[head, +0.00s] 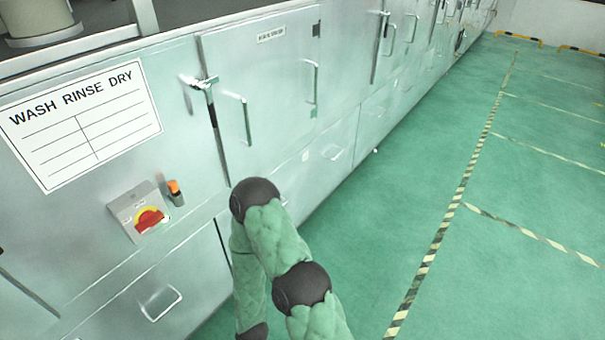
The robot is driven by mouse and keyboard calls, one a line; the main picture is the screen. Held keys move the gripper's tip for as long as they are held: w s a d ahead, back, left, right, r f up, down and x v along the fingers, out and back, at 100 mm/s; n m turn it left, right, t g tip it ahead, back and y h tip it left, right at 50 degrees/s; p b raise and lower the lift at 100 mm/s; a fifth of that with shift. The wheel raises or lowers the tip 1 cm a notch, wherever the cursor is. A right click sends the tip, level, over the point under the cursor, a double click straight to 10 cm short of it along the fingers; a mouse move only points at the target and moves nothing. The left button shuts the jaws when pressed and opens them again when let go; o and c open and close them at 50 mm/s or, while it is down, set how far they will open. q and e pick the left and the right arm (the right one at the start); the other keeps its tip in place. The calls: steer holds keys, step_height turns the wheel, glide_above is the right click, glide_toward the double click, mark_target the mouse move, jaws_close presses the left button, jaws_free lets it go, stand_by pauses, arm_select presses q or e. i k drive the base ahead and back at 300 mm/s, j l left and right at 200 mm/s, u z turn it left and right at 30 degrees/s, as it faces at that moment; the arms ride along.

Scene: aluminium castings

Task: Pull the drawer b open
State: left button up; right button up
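Drawer b cannot be singled out, as no letter is readable on the fronts. A low metal front (192,284) with a square recessed pull (161,303) is at the lower left. Another low front (318,172) with a small pull (331,152) is further along the row, right of centre. Both look closed. One of my arms, with green padded links and black joints, rises at the bottom centre and bends back down in front of the cabinets. Its gripper is below the picture edge. My other arm does not show.
Cabinet doors (265,95) with bar handles stand above the low fronts. Open green floor (400,200) with striped tape (455,207) lies right.

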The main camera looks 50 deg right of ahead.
mark_target(302, 183)
steer(key=z, duration=1.8)
steer(key=i+l+z, duration=0.3)
steer(key=i, duration=0.3)
steer(key=i+z, duration=0.35)
steer(key=i, duration=0.2)
steer(key=i+l+u, duration=0.15)
steer(key=i+u, duration=0.2)
steer(key=i, duration=0.15)
steer(key=i+l+u, duration=0.3)
steer(key=i, duration=0.15)
steer(key=i+l+u, duration=0.15)
steer(key=u, duration=0.25)
steer(key=i+l+u, duration=0.25)
steer(key=u, duration=0.2)
steer(key=i+l+u, duration=0.15)
steer(key=l+u, duration=0.25)
